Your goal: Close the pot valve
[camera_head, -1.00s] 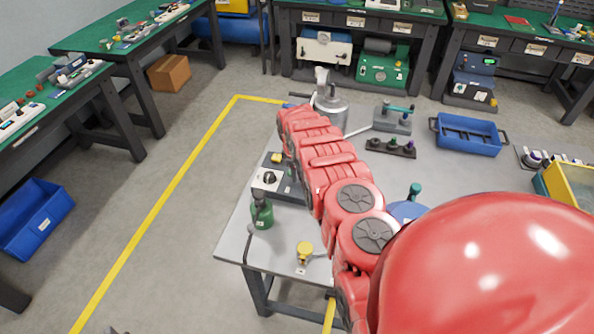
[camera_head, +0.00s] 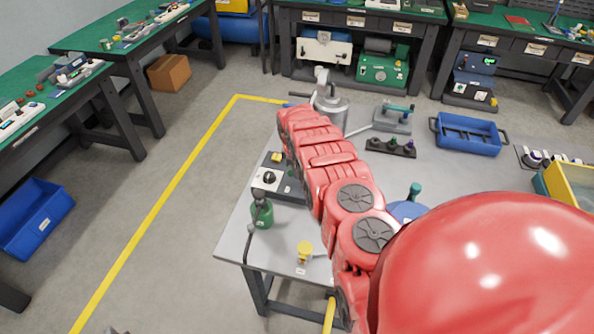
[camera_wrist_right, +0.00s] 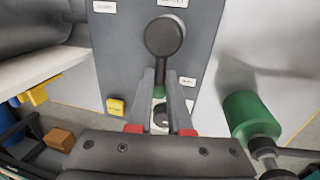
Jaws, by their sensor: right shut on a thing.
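The silver pot (camera_head: 332,106) stands at the far left part of the grey table, with a light fitting (camera_head: 321,76) on top. My red right arm reaches across the table to beside the pot and hides its own gripper in the head view. In the right wrist view my right gripper (camera_wrist_right: 162,78) has its narrow fingers close together on the stem of a dark round-ended handle (camera_wrist_right: 165,37). A dark cylinder (camera_wrist_right: 28,28), probably the pot, shows at upper left. My left gripper is not in view.
A grey control box with a yellow button (camera_head: 277,157) and black knob (camera_head: 268,178) lies beside my arm. A blue tray (camera_head: 468,134) is at the back right.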

